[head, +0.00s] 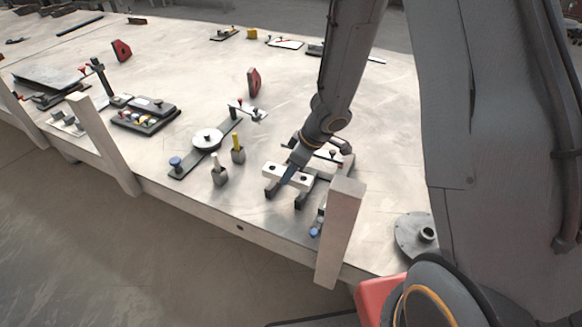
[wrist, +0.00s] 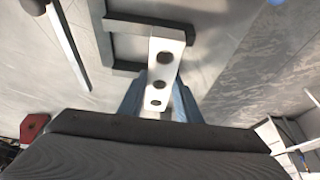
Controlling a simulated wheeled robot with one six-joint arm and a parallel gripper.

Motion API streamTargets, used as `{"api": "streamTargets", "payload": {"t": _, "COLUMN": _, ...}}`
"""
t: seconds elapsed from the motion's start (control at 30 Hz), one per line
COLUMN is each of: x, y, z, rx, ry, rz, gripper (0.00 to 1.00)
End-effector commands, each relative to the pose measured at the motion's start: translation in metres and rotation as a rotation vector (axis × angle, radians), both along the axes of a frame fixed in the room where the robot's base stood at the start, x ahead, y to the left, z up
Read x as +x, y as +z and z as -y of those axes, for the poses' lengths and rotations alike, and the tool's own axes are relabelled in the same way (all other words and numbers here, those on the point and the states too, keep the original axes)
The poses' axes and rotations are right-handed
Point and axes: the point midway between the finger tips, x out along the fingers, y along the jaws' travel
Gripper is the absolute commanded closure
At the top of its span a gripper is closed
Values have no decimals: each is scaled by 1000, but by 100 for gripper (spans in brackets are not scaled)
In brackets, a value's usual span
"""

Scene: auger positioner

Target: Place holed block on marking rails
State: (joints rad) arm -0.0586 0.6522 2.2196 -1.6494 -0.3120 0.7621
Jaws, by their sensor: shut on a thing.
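The white holed block (head: 272,171) lies crosswise between my gripper's fingers in the head view. In the wrist view the block (wrist: 167,45) shows several dark round holes along its top face. My gripper (head: 288,178) is shut on it, with a blue finger on each side in the wrist view (wrist: 158,100). The dark marking rails (head: 301,198) are under the block, their front ends sticking out below it. In the wrist view the rails (wrist: 125,69) show beside and behind the block. I cannot tell whether the block touches the rails or hangs just above them.
A pale upright post (head: 342,225) stands at the table's front edge, right of the rails. Holders with a yellow marker (head: 237,143) and a white marker (head: 216,163) stand to the left, near a round disc (head: 207,138). The table (head: 385,160) right of the rails is mostly clear.

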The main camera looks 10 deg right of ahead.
Motion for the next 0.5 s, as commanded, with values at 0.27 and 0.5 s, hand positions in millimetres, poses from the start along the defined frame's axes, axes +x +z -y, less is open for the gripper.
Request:
{"api": "streamTargets", "payload": {"t": 0.27, "x": 1, "y": -29, "z": 1, "rx": 0, "ry": -3, "rz": 0, "gripper": 100}}
{"api": "streamTargets", "payload": {"t": 0.5, "x": 1, "y": -29, "z": 1, "rx": 0, "ry": -4, "rz": 1, "gripper": 100}}
